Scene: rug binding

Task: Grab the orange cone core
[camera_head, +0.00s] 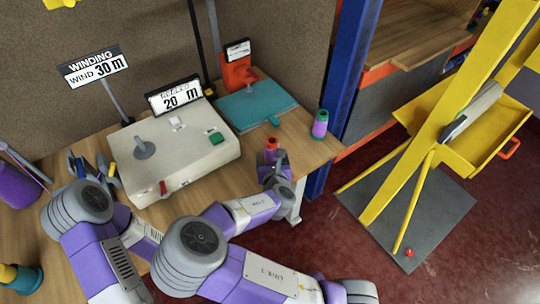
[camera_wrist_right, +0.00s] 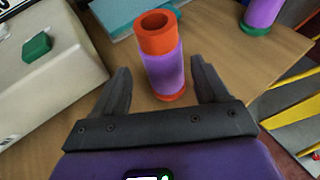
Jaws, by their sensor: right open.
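The orange cone core (camera_wrist_right: 157,32) stands upright on the wooden table with purple thread around its middle and orange showing at top and bottom. In the head view, its orange top (camera_head: 271,143) shows just beyond my right gripper (camera_head: 276,160), which hides part of it. In the right wrist view, my right gripper (camera_wrist_right: 162,80) is open, with one dark finger on each side of the core. The gap between fingers and core is visible, and the core is not gripped. My left gripper (camera_head: 90,168) is at the table's left side; its jaw state is unclear.
A green-based purple cone (camera_head: 320,124) stands at the table's right corner. A beige machine (camera_head: 190,155) with a "20 m" sign is left of the core. A teal plate (camera_head: 255,105) lies behind it. A yellow frame (camera_head: 440,110) stands off the table at right.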

